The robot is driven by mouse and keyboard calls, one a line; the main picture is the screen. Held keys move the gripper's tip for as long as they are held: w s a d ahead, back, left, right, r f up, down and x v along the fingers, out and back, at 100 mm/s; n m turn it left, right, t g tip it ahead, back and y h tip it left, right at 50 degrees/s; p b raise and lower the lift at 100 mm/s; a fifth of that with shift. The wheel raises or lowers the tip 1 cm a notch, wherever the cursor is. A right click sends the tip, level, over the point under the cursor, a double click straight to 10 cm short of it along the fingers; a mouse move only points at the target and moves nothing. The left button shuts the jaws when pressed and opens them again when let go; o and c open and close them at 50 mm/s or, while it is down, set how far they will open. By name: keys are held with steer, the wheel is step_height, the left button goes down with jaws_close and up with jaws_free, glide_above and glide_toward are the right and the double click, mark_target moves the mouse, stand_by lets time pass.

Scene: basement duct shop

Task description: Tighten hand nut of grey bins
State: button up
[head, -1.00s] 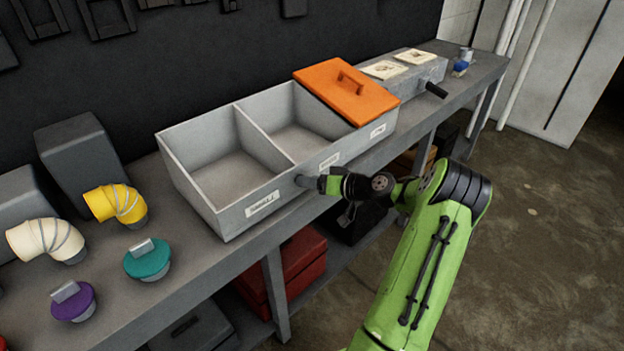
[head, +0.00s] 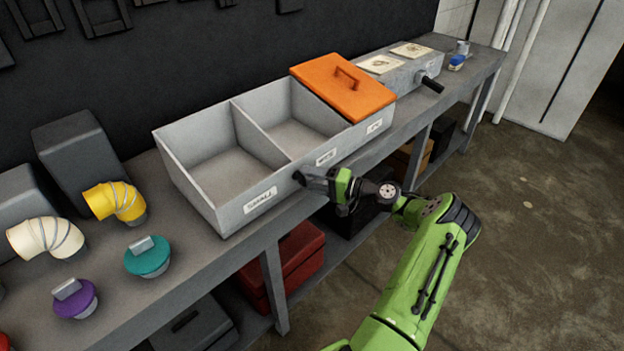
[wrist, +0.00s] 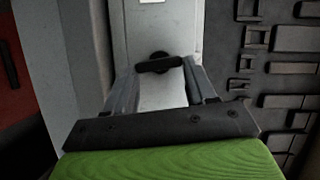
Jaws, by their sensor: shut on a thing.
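The grey bins (head: 238,218) stand on the workbench, with two open compartments and an orange lid (head: 330,95) over the far right one. The black hand nut (wrist: 160,64) is a short bar on a round hub against the bins' grey front wall (wrist: 130,30) in the wrist view. My gripper (wrist: 161,70) has its two grey fingers at the ends of the bar, shut on it. In the head view my gripper (head: 306,178) is at the front wall between two labels, and the nut is hard to tell from the fingers there.
Yellow (head: 115,202) and cream (head: 44,238) elbows and teal (head: 147,257) and purple (head: 75,299) caps stand left on the bench. A grey box with a black handle (head: 431,84) stands right of the bins. Red boxes (head: 300,255) sit on the lower shelf.

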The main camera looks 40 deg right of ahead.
steer(key=shift+f+m+t, duration=0.15)
steer(key=shift+m+t, duration=0.15)
steer(key=shift+m, duration=0.5)
steer(key=o, duration=1)
steer(key=shift+o, duration=0.2)
steer(key=shift+s+d, duration=0.1)
steer(key=v, duration=1.5)
steer(key=shift+s+d+f, duration=0.15)
steer(key=shift+s+d, duration=0.1)
